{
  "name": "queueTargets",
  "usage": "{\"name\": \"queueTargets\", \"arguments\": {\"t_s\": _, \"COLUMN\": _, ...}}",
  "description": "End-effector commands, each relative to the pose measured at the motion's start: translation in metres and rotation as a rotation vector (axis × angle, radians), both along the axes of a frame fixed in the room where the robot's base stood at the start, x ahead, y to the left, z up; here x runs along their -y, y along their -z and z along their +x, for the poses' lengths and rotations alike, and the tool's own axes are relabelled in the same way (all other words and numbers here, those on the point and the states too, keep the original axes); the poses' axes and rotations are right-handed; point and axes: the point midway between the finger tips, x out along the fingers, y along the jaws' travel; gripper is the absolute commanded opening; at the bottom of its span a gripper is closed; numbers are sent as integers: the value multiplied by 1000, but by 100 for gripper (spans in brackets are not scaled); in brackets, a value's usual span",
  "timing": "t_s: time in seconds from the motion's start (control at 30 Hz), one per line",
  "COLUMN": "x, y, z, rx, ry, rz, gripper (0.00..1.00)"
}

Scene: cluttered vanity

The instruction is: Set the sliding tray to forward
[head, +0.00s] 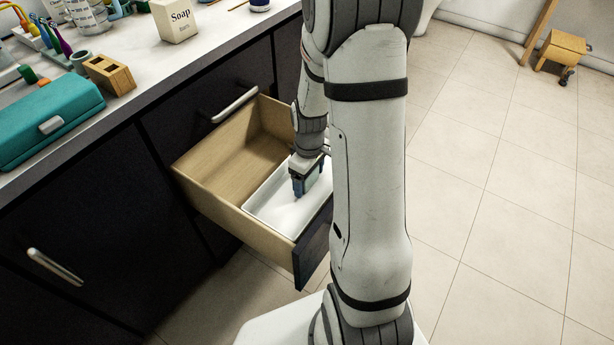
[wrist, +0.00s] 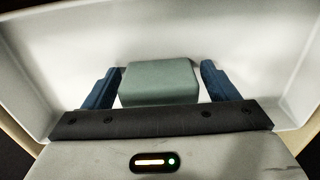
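The sliding tray (head: 262,205) is a shallow white tray inside the open wooden drawer (head: 215,160). It lies toward the drawer's front end, with bare drawer floor behind it. The tray's pale walls fill much of the wrist view (wrist: 40,60). My gripper (head: 302,190) reaches down into the tray. In the wrist view, its two blue fingers (wrist: 160,75) are apart, one on each side of a grey-green block (wrist: 160,82). Narrow gaps show beside the block. I cannot tell whether the block is fixed to the tray. My arm hides the drawer's right part.
The counter above holds a teal case (head: 48,125), a wooden block with holes (head: 110,74) and a soap box (head: 174,18). A small wooden stool (head: 562,48) stands far right. The tiled floor at right is clear.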

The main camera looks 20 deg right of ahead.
Motion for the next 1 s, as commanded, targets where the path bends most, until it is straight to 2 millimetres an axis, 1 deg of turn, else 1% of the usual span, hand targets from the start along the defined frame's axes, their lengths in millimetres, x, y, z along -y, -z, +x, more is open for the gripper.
{"name": "queueTargets", "arguments": {"t_s": 0.23, "x": 0, "y": 0, "z": 0, "rx": 1, "ry": -2, "rz": 0, "gripper": 85}}
{"name": "queueTargets", "arguments": {"t_s": 0.33, "x": 0, "y": -5, "z": 1, "rx": 2, "ry": -2, "rz": -1, "gripper": 85}}
{"name": "queueTargets", "arguments": {"t_s": 0.43, "x": 0, "y": -18, "z": 1, "rx": 3, "ry": -2, "rz": -1, "gripper": 85}}
{"name": "queueTargets", "arguments": {"t_s": 0.6, "x": 0, "y": -49, "z": 0, "rx": 5, "ry": -2, "rz": -2, "gripper": 85}}
{"name": "queueTargets", "arguments": {"t_s": 0.7, "x": 0, "y": -64, "z": 0, "rx": 4, "ry": -1, "rz": -1, "gripper": 85}}
{"name": "queueTargets", "arguments": {"t_s": 0.83, "x": 0, "y": -75, "z": 0, "rx": 3, "ry": -1, "rz": -1, "gripper": 85}}
{"name": "queueTargets", "arguments": {"t_s": 1.0, "x": 0, "y": -79, "z": -1, "rx": 1, "ry": -2, "rz": -1, "gripper": 85}}
